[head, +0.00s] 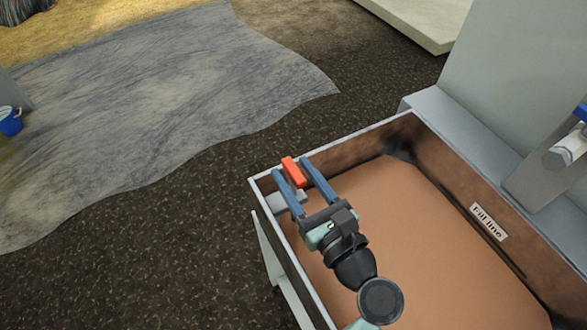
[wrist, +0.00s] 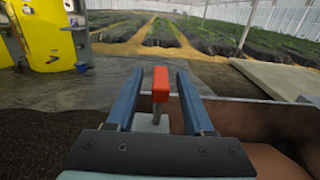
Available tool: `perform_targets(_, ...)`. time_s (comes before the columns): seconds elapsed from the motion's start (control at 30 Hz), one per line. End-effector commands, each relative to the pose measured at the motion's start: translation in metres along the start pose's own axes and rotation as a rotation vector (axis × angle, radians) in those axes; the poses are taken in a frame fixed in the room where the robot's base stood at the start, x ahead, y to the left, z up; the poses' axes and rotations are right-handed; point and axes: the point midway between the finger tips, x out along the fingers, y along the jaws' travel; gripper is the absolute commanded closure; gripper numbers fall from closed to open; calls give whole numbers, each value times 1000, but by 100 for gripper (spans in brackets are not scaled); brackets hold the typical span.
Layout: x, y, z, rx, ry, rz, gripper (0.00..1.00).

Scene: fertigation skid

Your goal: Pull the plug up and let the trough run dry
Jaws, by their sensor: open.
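The plug's red handle (head: 293,172) stands at the far left corner of the trough (head: 386,127), above a pale grey block (head: 291,199). In the wrist view the red handle (wrist: 160,83) sits upright on a stem between my fingers. My gripper (head: 297,166) is open, with one blue finger on each side of the handle and visible gaps between. The gripper also shows in the wrist view (wrist: 160,80). The trough holds brown liquid (head: 410,230) with a flat surface. A "Fill line" label (head: 488,222) is on its right inner wall. The plug's lower end is hidden.
A grey panel and a bracket (head: 555,160) with a blue-topped fitting stand at the right of the trough. A blue bucket (head: 10,121) is at the far left. Yellow tanks (wrist: 50,35) show in the wrist view. The ground left of the trough is clear.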

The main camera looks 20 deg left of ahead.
Motion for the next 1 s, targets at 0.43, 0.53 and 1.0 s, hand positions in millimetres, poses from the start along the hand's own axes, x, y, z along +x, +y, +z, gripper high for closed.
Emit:
perform_targets(0.43, 10, 0, 0, -2, 1, -1, 51)
perform_targets(0.53, 10, 0, 0, -2, 1, -1, 69)
perform_targets(1.0, 10, 0, 0, -2, 0, -1, 100)
